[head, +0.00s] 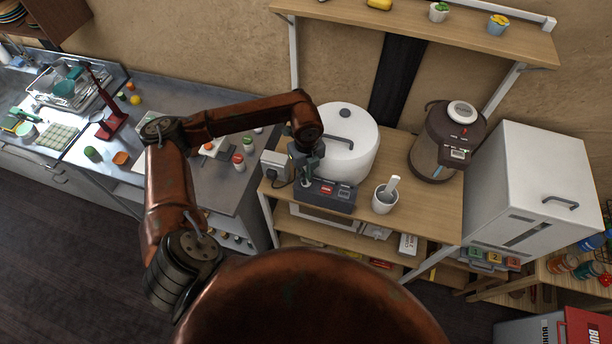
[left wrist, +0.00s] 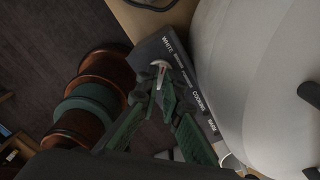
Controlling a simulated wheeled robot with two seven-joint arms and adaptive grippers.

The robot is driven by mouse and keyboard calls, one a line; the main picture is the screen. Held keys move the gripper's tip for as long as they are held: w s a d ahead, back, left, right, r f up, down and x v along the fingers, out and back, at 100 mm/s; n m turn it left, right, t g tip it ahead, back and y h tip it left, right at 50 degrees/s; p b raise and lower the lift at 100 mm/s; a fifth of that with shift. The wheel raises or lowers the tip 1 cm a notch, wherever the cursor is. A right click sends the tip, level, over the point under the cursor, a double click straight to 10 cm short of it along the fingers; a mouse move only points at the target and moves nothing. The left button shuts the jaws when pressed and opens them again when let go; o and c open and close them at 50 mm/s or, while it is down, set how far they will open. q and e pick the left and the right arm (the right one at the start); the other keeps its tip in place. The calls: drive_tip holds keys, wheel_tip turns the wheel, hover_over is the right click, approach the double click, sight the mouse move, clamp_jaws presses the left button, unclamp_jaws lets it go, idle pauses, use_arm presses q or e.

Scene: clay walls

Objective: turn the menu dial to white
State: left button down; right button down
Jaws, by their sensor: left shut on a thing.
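A white rice cooker (head: 348,150) stands on the wooden shelf unit, with a dark grey control panel (head: 341,198) at its front. In the left wrist view the panel (left wrist: 203,112) carries printed words, with WHITE at its upper end and COOKING and WARM further down. The menu dial (left wrist: 160,66) is near the WHITE end, partly hidden by my fingers; a pale mark shows on it, but I cannot tell exactly which word it points to. My left gripper (head: 306,182) reaches down to the panel's left end; its green fingers (left wrist: 153,82) are shut on the dial. My right gripper is not in view.
A white cup with a utensil (head: 384,200) stands right of the panel. A grey box (head: 275,166) is close left of the gripper. The steel counter (head: 200,95) lies left.

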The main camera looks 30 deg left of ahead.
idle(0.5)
use_arm(q)
drive_tip(key=c, duration=2.1)
unclamp_jaws()
wheel_tip(320, 180, up, 12)
